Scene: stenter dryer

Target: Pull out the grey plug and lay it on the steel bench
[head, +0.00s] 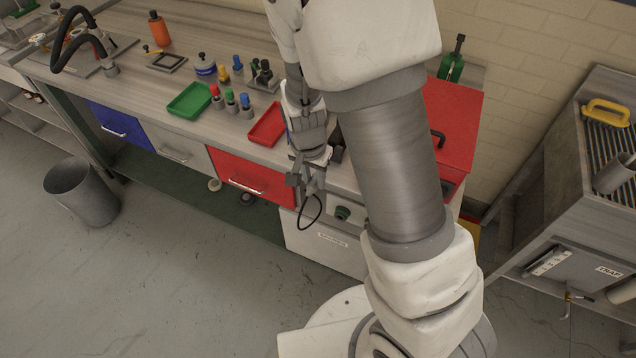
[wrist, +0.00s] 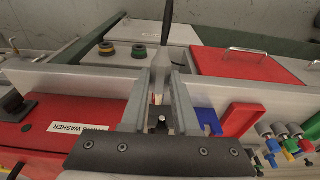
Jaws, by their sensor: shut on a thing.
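My gripper (wrist: 162,88) is shut on the grey plug (wrist: 160,80), which sits between its two fingers in the wrist view. A black cable (wrist: 167,22) runs from the plug away from the fingers. In the head view my gripper (head: 306,180) is at the front edge of the long grey bench (head: 150,108), and the cable (head: 310,212) hangs in a loop below it. The white front panel below carries a dark green-ringed socket (head: 343,213); the wrist view shows two ringed sockets (wrist: 107,48) (wrist: 138,52). The plug appears apart from these sockets. Its tip is hidden.
A red tray (head: 267,124), green tray (head: 189,100) and several small bottles stand on the bench. A red-topped machine (head: 452,120) with a black handle is to the right. A bin (head: 82,192) stands on the floor. A steel stand (head: 560,160) is at far right.

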